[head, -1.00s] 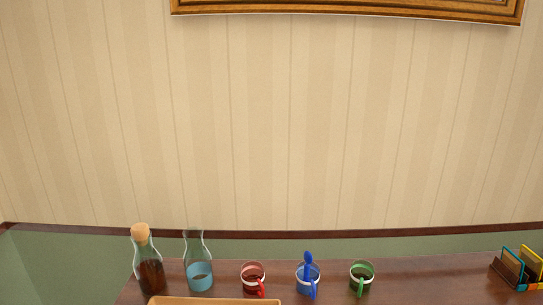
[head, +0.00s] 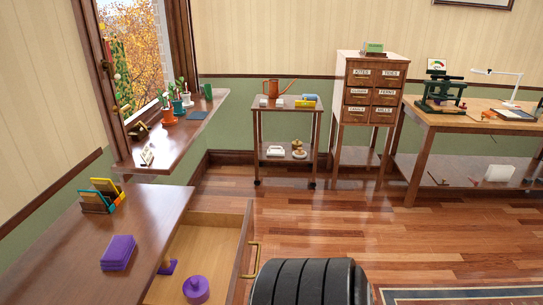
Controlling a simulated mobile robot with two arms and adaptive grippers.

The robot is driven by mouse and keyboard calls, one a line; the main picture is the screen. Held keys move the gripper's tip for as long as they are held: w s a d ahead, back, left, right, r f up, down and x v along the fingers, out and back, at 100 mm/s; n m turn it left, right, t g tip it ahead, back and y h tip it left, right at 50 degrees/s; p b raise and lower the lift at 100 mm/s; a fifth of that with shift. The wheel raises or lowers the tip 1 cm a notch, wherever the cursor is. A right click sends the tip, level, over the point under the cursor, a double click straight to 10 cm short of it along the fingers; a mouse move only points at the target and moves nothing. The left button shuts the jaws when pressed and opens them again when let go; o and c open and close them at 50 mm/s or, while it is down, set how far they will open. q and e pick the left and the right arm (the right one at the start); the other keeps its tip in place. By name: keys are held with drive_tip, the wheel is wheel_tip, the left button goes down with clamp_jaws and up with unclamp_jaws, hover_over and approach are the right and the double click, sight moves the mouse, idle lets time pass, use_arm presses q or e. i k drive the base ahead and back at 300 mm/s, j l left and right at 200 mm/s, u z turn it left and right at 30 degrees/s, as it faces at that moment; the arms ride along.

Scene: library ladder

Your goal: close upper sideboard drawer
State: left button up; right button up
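The upper sideboard drawer (head: 204,240) is pulled out from the dark wood sideboard (head: 60,257) at the lower left of the head view. Its brass handle (head: 254,261) is on the front panel, facing right. A black ribbed part, which looks like part of my own arm, fills the bottom centre, just right of the drawer front. Neither gripper is in view.
On the sideboard top are a purple stack (head: 118,253) and a colourful file holder (head: 102,196). A windowsill (head: 175,134) holds potted plants. A trolley (head: 287,142), a labelled drawer cabinet (head: 370,87) and a workbench (head: 480,122) stand behind. The wooden floor (head: 340,212) between is clear.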

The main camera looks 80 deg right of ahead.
sight(217, 247)
drive_tip(key=z, duration=2.1)
